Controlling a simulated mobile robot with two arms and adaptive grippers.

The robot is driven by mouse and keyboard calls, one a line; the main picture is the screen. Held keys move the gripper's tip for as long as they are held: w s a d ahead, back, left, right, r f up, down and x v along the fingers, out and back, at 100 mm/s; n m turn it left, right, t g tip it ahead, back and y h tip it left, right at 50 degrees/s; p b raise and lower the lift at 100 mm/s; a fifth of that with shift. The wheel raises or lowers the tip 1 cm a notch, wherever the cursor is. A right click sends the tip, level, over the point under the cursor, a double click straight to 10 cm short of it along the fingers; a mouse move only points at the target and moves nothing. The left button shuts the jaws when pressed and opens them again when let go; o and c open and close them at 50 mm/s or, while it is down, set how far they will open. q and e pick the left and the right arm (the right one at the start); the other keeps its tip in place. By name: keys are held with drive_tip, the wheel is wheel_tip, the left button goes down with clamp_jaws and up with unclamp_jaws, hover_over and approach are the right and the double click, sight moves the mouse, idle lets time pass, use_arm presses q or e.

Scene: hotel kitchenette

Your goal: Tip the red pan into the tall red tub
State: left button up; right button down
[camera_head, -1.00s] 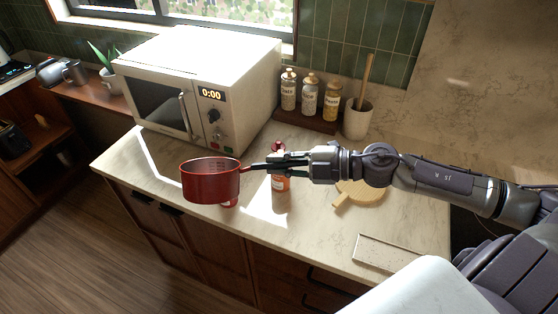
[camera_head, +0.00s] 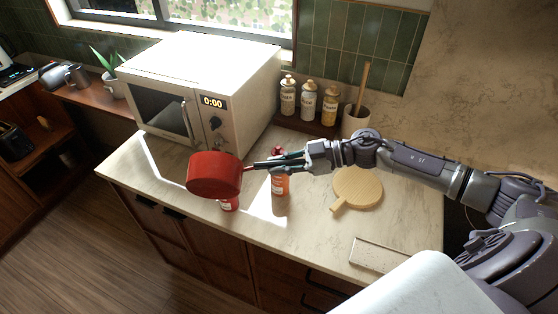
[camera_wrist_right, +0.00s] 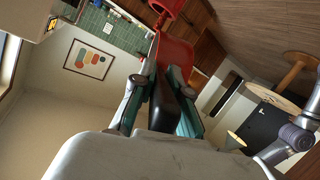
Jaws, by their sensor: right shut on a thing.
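The red pan (camera_head: 214,175) is tilted over, its bottom and side toward the head camera and its opening hidden. My right gripper (camera_head: 272,163) is shut on the pan's dark handle, which also shows between the fingers in the wrist view (camera_wrist_right: 163,105). The pan is in the air over the counter's front left. A red container with a pale label (camera_head: 229,203) stands just below the pan, its upper part hidden behind it. An orange-red container (camera_head: 280,184) stands under the gripper. I cannot tell which one is the tall red tub. My left gripper is not in view.
The white microwave (camera_head: 205,90) stands behind the pan. Three labelled jars (camera_head: 309,102) and a utensil crock (camera_head: 355,118) line the back. A round wooden board (camera_head: 358,188) lies right of the containers. The counter's front edge runs close below the pan.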

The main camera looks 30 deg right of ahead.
drive_tip(key=shift+w+d+f+m+g+y+p, duration=0.2)
drive_tip(key=shift+w+d+m+g+y+p, duration=0.2)
drive_tip(key=shift+w+m, duration=0.55)
drive_tip(key=shift+w+d+f+m+g+y+p, duration=0.15)
drive_tip(key=shift+w+d+m+g+y+p, duration=0.25)
drive_tip(key=shift+m, duration=1)
drive_tip(key=shift+w+d+f+m+g+y+p, duration=0.2)
drive_tip(key=shift+w+d+m+g+y+p, duration=0.25)
drive_tip(key=shift+w+m, duration=0.5)
drive_tip(key=shift+s+a, duration=0.1)
drive_tip(key=shift+s, duration=0.1)
